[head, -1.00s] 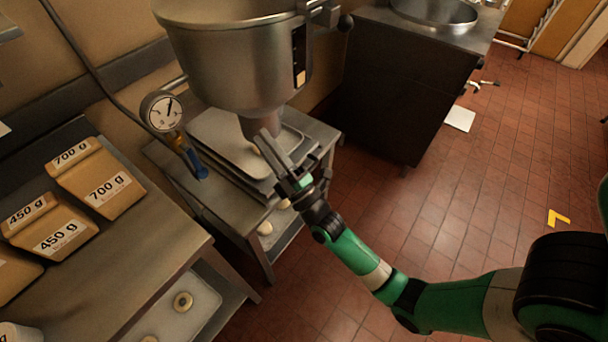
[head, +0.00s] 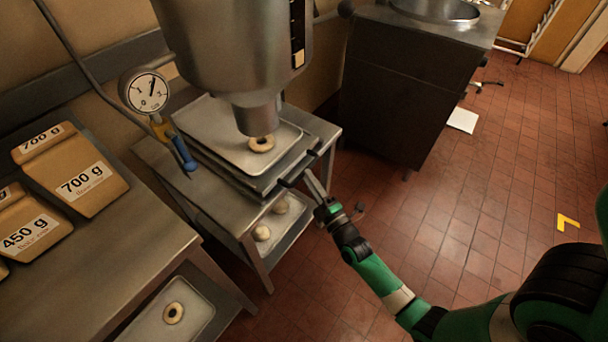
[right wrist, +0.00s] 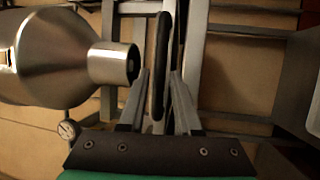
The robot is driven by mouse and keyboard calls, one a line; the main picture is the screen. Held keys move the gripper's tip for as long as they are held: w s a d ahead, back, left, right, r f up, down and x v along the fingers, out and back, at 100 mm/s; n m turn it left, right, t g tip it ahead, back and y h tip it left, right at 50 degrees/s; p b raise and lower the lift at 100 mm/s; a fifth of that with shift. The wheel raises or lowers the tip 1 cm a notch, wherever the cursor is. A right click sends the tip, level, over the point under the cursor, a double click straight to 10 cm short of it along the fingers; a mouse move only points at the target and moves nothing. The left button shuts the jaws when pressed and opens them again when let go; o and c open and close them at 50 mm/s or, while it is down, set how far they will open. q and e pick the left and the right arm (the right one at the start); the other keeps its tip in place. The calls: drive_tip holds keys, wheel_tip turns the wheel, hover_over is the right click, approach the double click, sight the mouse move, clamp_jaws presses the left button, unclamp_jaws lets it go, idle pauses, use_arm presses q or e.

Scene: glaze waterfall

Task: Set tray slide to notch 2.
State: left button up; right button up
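The tray slide (head: 228,172) sits on a small steel stand under the hopper spout (head: 257,112). A pale tray (head: 222,140) lies on it with one ring doughnut (head: 262,143) just below the spout. The slide's dark handle (head: 286,183) is at its front right edge. My right gripper (head: 308,176) is at this handle. In the right wrist view, the dark handle bar (right wrist: 161,55) runs between the two grey fingers (right wrist: 159,85), with narrow gaps beside it; I see no firm grip. The notches cannot be made out. My left gripper is not in view.
The steel hopper (head: 225,45) hangs over the tray. A pressure gauge (head: 146,92) with a blue-handled valve stands left of it. More doughnuts lie on lower trays. The tiled floor (head: 440,210) at right is mostly open.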

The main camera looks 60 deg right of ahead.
drive_tip(key=x, duration=0.3)
drive_tip(key=shift+w+d+b, duration=0.15)
drive_tip(key=shift+w+b, duration=0.05)
drive_tip(key=shift+b, duration=0.15)
clamp_jaws()
idle(1.1)
